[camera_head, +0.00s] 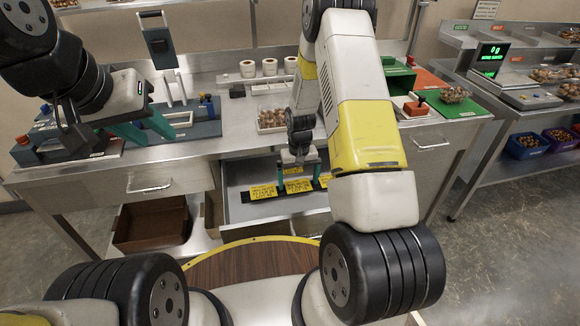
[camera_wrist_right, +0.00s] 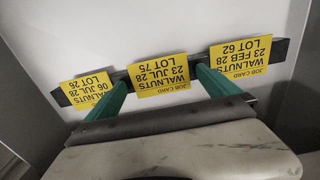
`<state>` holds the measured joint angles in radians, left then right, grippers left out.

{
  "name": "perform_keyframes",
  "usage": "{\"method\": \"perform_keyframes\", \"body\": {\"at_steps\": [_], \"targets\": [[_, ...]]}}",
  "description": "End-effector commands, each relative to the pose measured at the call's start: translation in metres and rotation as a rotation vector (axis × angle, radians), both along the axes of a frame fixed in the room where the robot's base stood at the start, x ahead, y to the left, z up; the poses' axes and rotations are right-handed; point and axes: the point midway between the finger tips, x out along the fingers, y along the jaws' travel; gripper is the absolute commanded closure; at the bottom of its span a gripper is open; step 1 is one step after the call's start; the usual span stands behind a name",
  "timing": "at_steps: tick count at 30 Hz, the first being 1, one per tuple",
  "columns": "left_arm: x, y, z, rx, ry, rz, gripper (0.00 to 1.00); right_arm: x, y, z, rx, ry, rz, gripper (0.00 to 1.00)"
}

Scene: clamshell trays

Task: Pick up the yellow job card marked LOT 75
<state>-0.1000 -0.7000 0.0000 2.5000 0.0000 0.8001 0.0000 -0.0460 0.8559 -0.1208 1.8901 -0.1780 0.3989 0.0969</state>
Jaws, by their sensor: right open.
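The yellow job card marked LOT 75 (camera_wrist_right: 160,75) is the middle one of three in the right wrist view. It stands in a dark strip holder (camera_wrist_right: 72,95), its text upside down in that view. The LOT 26 card (camera_wrist_right: 86,93) is to its left and the LOT 62 card (camera_wrist_right: 245,62) to its right. My right gripper (camera_wrist_right: 165,85) is open, its green fingers on either side of the LOT 75 card. In the head view my right gripper (camera_head: 299,172) reaches down into the open drawer (camera_head: 285,209) over the cards. My left gripper (camera_head: 150,132) is open and empty above the left bench.
A clear tray of nuts (camera_head: 271,119) sits on the bench (camera_head: 215,135) above the drawer. A red-knobbed device (camera_head: 416,105) stands at right. An open brown box (camera_head: 150,225) is below the bench at left.

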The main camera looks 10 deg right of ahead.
Motion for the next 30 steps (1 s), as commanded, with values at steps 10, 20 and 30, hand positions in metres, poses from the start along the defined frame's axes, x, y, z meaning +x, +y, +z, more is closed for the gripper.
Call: {"method": "perform_keyframes", "body": {"at_steps": [10, 20, 30], "targets": [[0.000, 0.000, 0.000, 0.000, 0.000, 0.000, 0.64, 0.000, 0.000, -0.001, 0.000, 0.001, 0.000, 0.29], [0.000, 0.000, 0.000, 0.000, 0.000, 0.000, 0.64, 0.000, 0.000, -0.001, 0.000, 0.001, 0.000, 0.57], [0.000, 0.000, 0.000, 0.000, 0.000, 0.000, 0.64, 0.001, 0.000, 0.041, 0.000, -0.004, 0.000, 0.57]]}}
